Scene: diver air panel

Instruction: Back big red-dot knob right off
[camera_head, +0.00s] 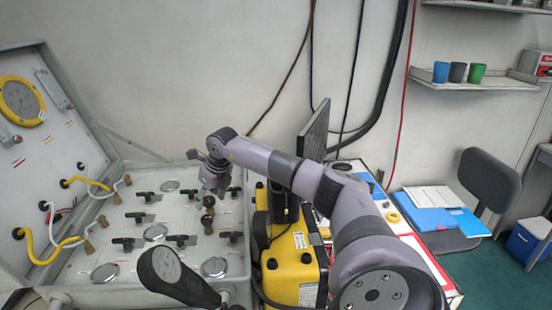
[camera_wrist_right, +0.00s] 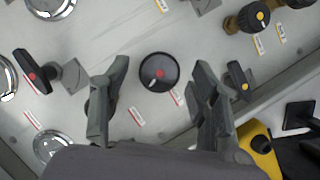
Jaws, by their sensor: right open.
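The big round black knob with a red dot (camera_wrist_right: 159,71) and a white mark on its face sits on the pale panel (camera_wrist_right: 145,22), in the middle of the right wrist view. My right gripper (camera_wrist_right: 161,66) is open, with one finger on each side of this knob in the picture. Gaps show between the knob and both fingers; I cannot tell the height of the fingertips above the panel. In the head view my right gripper (camera_head: 210,184) hangs over the panel's right half, near dark round knobs (camera_head: 207,220).
A red-dot lever handle (camera_wrist_right: 38,74) is left of the fingers and an orange-dot one (camera_wrist_right: 238,80) close by the right finger. Brass-stemmed knobs (camera_wrist_right: 252,17) stand upper right. A yellow case (camera_head: 296,268) stands right of the panel. The open lid (camera_head: 40,150) rises at left.

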